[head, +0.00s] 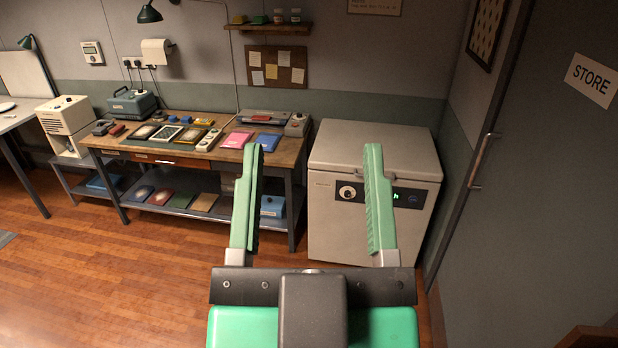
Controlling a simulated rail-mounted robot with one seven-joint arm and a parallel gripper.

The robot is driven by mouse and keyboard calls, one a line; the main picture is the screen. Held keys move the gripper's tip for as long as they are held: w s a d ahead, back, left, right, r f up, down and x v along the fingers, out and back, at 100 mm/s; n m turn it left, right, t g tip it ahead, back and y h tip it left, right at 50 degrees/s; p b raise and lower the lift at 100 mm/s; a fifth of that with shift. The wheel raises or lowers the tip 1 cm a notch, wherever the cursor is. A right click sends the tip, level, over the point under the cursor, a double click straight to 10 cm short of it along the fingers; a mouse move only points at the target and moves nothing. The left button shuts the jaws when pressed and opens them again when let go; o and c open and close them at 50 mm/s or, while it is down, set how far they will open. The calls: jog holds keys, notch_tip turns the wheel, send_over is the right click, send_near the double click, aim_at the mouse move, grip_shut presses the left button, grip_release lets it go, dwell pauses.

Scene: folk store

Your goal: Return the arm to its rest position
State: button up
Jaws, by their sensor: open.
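My gripper (311,160) shows in the head view at the lower middle, with two green fingers spread wide apart. It is open, and nothing is between its fingers. The fingers point up the picture, toward the back wall. The left finger overlaps the right part of the wooden workbench in the picture, and the right finger overlaps the grey chest unit. No contact with either shows. The rest of my arm is out of view.
The workbench (285,158) holds books, frames and small tools, with more on its lower shelf. The grey chest unit (330,215) stands to its right. A grey door (550,180) marked STORE is at right. Wooden floor (110,270) is clear at lower left.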

jog(key=shift+s+a+r, duration=0.15)
jog(key=shift+s+r, duration=0.35)
jog(key=shift+r, duration=0.1)
notch_tip(320, 180, up, 14)
jog(key=p, duration=1.3)
jog(key=shift+f, duration=0.15)
jog(key=shift+a, duration=0.1)
